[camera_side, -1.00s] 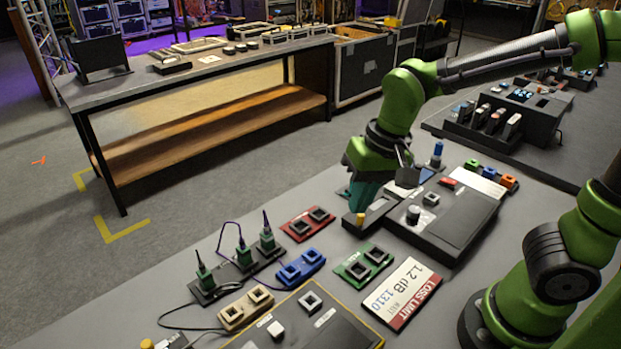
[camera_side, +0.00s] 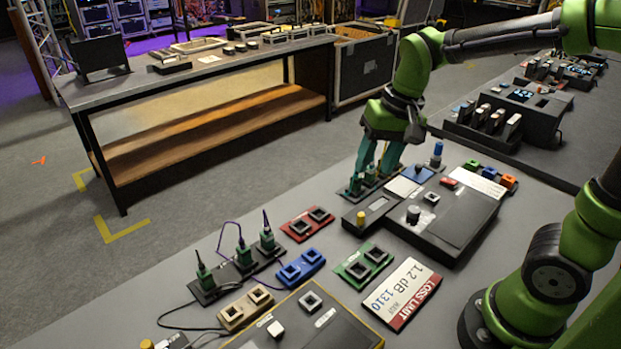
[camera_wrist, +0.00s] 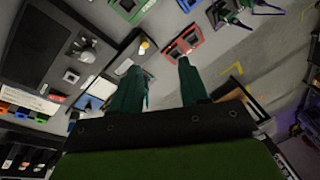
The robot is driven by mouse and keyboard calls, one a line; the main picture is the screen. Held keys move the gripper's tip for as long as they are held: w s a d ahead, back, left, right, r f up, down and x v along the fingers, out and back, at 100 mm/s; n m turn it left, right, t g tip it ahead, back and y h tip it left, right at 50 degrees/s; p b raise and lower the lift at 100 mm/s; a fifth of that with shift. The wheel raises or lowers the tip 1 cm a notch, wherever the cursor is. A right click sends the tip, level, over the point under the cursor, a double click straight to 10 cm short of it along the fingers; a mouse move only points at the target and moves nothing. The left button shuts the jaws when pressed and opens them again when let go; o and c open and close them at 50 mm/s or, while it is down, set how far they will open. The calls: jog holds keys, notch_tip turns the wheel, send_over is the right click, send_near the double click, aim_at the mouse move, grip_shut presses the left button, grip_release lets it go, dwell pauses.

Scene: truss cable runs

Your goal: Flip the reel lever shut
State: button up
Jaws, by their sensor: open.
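My gripper (camera_side: 374,180) is open, with two teal fingers pointing down. It also shows in the wrist view (camera_wrist: 158,68), with nothing between the fingers. In the side view the fingertips are over a dark strip with small green parts (camera_side: 352,190), behind a small grey box (camera_side: 367,215) with a yellow knob. I cannot tell whether they touch the strip. I cannot clearly pick out a reel lever; the area under the fingers is partly hidden. The grey box's yellow knob shows in the wrist view (camera_wrist: 143,46), beyond the fingers.
A black instrument case (camera_side: 450,222) stands right of the grey box. A blue-topped post (camera_side: 437,150) rises behind it. Red (camera_side: 307,224), blue (camera_side: 301,267) and green (camera_side: 364,264) socket blocks lie nearer the camera. A loss limit card (camera_side: 402,294) lies flat.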

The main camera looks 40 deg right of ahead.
aim_at(362, 214)
jog(key=w+d+m+g+h, duration=0.1)
jog(key=w+d+m+g, duration=0.1)
jog(key=w+d+m, duration=0.15)
jog(key=f, duration=1.1)
jog(key=a+f, duration=0.1)
jog(key=f, duration=0.5)
jog(key=shift+w, duration=0.15)
grip_shut()
